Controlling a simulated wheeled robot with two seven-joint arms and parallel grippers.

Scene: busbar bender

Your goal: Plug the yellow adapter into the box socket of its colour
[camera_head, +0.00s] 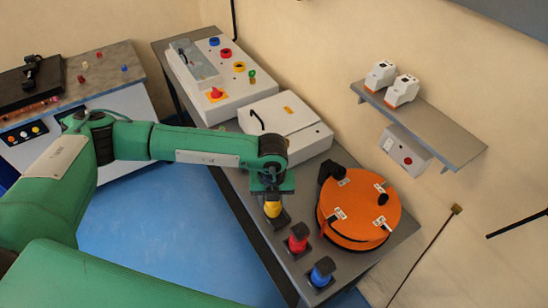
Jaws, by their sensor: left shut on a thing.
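The yellow adapter (273,210) is at the near part of the grey bench, in line with the red adapter (298,238) and the blue adapter (321,272). My left gripper (272,196) reaches down from above and is shut on the yellow adapter's top. A dark base shows under the adapter; I cannot tell whether the adapter rests on it or is just above it. The white box with sockets stands at the far end of the bench. Its blue socket (214,41), red socket (225,53) and yellow socket (239,66) form a row. My right gripper is out of view.
A white case (287,128) lies between the adapters and the socket box. An orange round device (358,210) stands right of the adapters. The socket box also bears a red knob (216,94) and a small green part (252,76). A wall shelf (430,130) is at right.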

